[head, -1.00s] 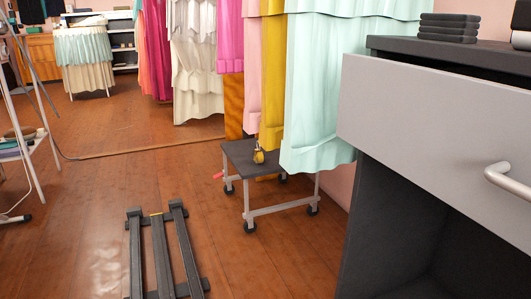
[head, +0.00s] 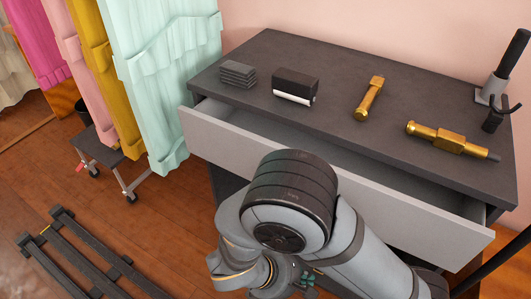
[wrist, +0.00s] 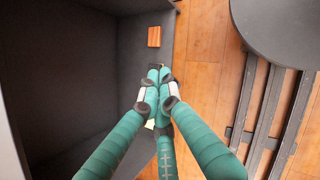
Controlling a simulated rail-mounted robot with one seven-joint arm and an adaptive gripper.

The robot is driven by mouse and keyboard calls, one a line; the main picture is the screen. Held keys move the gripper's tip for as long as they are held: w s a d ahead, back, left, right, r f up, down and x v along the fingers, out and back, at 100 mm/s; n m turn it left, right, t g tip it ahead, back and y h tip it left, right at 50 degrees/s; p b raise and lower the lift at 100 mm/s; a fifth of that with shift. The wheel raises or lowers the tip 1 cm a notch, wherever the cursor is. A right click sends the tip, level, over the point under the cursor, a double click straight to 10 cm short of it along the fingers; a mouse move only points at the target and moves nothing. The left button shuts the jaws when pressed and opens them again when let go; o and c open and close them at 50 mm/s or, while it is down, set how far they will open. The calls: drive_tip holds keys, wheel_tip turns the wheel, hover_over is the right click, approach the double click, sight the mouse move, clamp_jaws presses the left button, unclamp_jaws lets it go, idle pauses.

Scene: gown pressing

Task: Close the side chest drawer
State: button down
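The side chest (head: 330,120) has a dark grey top and stands against the pink wall. Its drawer (head: 215,143) has a light grey front and is pulled out, with a dark gap between front and chest top. The drawer's handle is hidden behind my arm. My gripper (wrist: 159,76) has teal fingers whose tips come together in the wrist view, with nothing visibly held. It is beside the open dark compartment (wrist: 75,60) below the drawer. In the head view my arm hides most of it; whether it touches the chest cannot be told.
On the chest top are a dark stack (head: 238,74), a black-and-white box (head: 295,87), two brass-coloured tools, one being (head: 369,98), and a black stand (head: 495,90). Gowns (head: 165,90) hang at left above a wheeled stool (head: 98,148). A dark slatted rack (head: 75,255) lies on the floor.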

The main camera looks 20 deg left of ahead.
drive_tip(key=s+a+r+n+t+y+p, duration=0.1)
drive_tip(key=s+a+r+n+t+p, duration=0.15)
drive_tip(key=a+r+p, duration=0.4)
drive_tip(key=s+a+r+n+t+y+p, duration=0.1)
drive_tip(key=s+a+r+n+t+p, duration=0.2)
drive_tip(key=r+p, duration=0.6)
drive_tip(key=s+a+r+n+t+p, duration=0.15)
drive_tip(key=a+r+n+p, duration=0.25)
drive_tip(key=a+r+p, duration=0.45)
drive_tip(key=w+d+r+x, duration=0.1)
drive_tip(key=d+r+x, duration=0.1)
drive_tip(key=x, duration=1.2)
drive_tip(key=shift+w+r+t+y, duration=0.15)
drive_tip(key=shift+r+t+y, duration=0.05)
drive_tip(key=shift+t+y, duration=0.1)
drive_tip(key=shift+d, duration=0.1)
